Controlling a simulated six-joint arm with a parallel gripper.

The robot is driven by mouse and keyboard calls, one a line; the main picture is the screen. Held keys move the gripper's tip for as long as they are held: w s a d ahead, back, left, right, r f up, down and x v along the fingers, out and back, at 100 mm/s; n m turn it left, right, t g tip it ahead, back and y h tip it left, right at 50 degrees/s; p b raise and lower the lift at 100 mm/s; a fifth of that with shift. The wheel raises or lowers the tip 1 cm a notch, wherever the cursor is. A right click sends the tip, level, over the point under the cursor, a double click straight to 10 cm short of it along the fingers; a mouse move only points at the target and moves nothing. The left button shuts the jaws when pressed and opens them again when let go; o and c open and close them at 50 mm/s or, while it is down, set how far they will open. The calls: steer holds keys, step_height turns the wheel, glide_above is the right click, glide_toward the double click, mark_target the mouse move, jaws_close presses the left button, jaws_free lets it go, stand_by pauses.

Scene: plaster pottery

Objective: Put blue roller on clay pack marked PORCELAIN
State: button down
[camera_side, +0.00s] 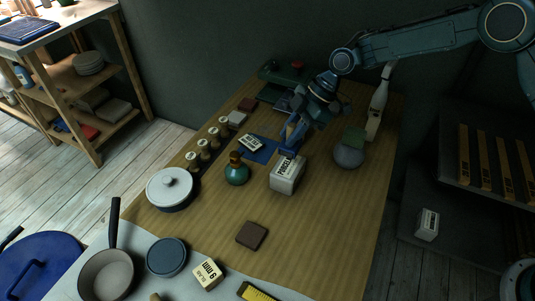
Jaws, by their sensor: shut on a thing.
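The clay pack marked PORCELAIN (285,180) is a white block with dark lettering, standing near the middle of the wooden table. My gripper (289,149) points down at the pack's top from behind. It is shut on a small blue thing, which looks like the blue roller (287,152), at or just above the pack's top. The roller's outline is small and dark against my blue fingers. I cannot tell whether it touches the pack.
A small labelled block (250,143) lies by a blue mat (263,156). A lidded pot (170,189) is at left. Table front-right is clear.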

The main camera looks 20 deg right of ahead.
steer(key=shift+f, duration=0.35)
steer(key=shift+f, duration=0.1)
steer(key=shift+f, duration=2)
steer(key=shift+f, duration=0.4)
